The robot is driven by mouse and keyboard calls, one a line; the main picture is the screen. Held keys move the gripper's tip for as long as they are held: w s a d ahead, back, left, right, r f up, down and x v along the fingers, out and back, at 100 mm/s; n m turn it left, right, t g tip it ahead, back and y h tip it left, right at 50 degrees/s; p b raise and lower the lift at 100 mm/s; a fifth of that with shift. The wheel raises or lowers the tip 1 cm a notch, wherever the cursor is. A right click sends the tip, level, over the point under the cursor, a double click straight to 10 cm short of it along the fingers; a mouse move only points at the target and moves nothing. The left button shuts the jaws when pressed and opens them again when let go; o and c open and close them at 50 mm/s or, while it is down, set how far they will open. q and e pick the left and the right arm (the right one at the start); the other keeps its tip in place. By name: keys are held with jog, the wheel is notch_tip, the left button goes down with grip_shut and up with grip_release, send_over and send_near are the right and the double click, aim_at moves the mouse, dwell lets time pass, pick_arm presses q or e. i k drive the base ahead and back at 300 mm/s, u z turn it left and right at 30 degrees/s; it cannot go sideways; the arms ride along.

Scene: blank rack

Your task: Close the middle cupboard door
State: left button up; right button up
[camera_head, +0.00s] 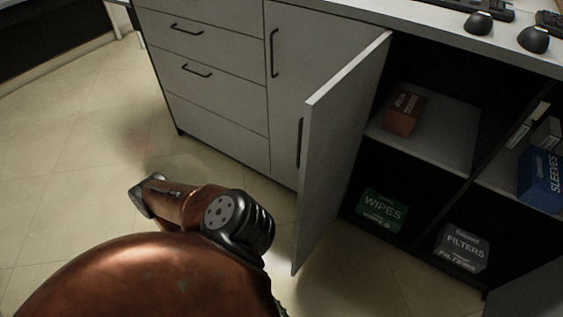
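The middle cupboard door (335,155) is a grey panel standing wide open. Its far edge is at the cupboard front and its free edge points toward me. A dark bar handle (300,143) is on its left face, near the free edge. The cupboard opening to its right shows its shelves. A copper and black arm of mine (237,222) fills the lower left, to the left of the door and apparently in front of its lower part. No gripper fingers can be made out in this view.
A brown box (404,110), a green wipes box (382,210), a filters box (463,248) and a blue sleeves box (541,180) are inside. Another grey panel (528,292) juts in at lower right. Drawers (205,80) and a closed door (285,95) stand left. Floor at left is clear.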

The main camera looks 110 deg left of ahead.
aim_at(332, 128)
jog(key=k, duration=0.85)
jog(key=u, duration=1.6)
